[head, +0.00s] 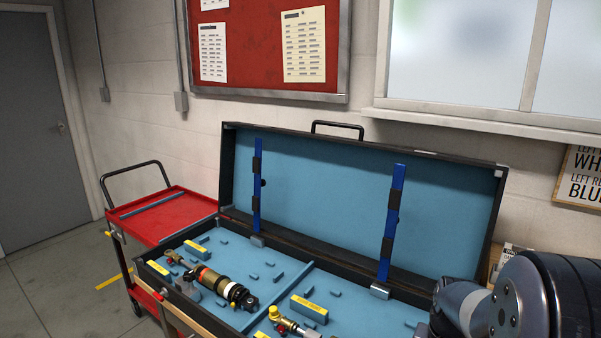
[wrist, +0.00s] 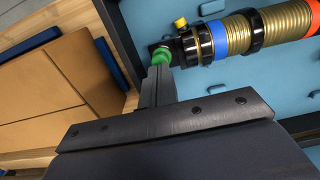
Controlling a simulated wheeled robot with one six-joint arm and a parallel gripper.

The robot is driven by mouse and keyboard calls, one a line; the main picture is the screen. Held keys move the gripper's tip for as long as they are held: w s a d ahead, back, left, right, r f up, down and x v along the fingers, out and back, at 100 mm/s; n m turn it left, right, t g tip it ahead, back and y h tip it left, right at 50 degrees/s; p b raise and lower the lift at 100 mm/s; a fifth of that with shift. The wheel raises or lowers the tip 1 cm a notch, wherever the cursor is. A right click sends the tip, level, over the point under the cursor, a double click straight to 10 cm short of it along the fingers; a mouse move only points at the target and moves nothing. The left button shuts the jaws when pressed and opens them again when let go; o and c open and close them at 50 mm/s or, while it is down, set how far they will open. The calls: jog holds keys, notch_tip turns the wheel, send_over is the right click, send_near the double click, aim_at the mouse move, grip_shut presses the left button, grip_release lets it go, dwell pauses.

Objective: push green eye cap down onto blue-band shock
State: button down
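The blue-band shock (wrist: 250,33) lies at the top of the wrist view, with a gold coil spring, a bright blue band and a yellow knob. The green eye cap (wrist: 162,56) is at its left end, against the black eye end. My gripper (wrist: 158,72) has its fingers together, with their tips at the green cap. They look to touch it, but I cannot tell whether any of the cap is between them. The fingers hide part of the cap and the shock's eye. In the head view my gripper is out of sight.
The open black case (head: 262,246) has blue foam and a raised lid. A red-band shock (head: 214,281) lies in its left part. Another shock (head: 283,320) shows at the bottom edge. A red cart (head: 160,215) stands left. Cardboard-brown boxes (wrist: 55,85) lie beside the case.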

jog(key=shift+f+b, duration=0.55)
jog(key=shift+f, duration=0.25)
dwell(0.6)
jog(key=shift+r, duration=0.15)
notch_tip(320, 180, up, 7)
jog(key=p, duration=0.6)
dwell(0.4)
jog(key=shift+f, duration=0.2)
notch_tip(320, 180, down, 7)
jog(key=b, duration=0.6)
jog(key=shift+r, duration=0.2)
